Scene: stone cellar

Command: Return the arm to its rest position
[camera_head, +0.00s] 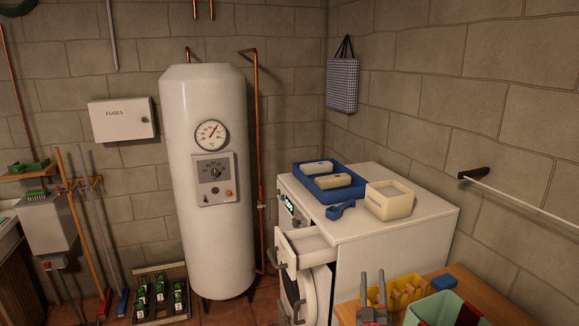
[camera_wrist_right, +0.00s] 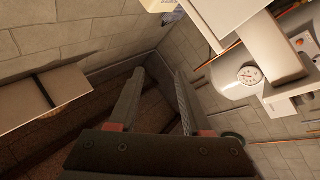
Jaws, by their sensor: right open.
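My right gripper (camera_head: 372,278) shows at the bottom of the head view, its two grey fingers pointing up and apart, with red parts at their base. It is in front of the washing machine (camera_head: 420,228) and left of a yellow container (camera_head: 404,291). In the right wrist view the gripper (camera_wrist_right: 159,74) is open, with nothing between its fingers. Most of the right arm is hidden below the head view's edge. My left gripper is in neither view.
The washing machine's drawer (camera_head: 305,245) is pulled out, near the gripper. On its top are a blue tray (camera_head: 344,193), a blue scoop (camera_head: 340,210) and a cream box (camera_head: 389,202). A wooden table (camera_head: 490,296) holds a mint basket (camera_head: 432,308). A white boiler (camera_head: 215,255) stands left.

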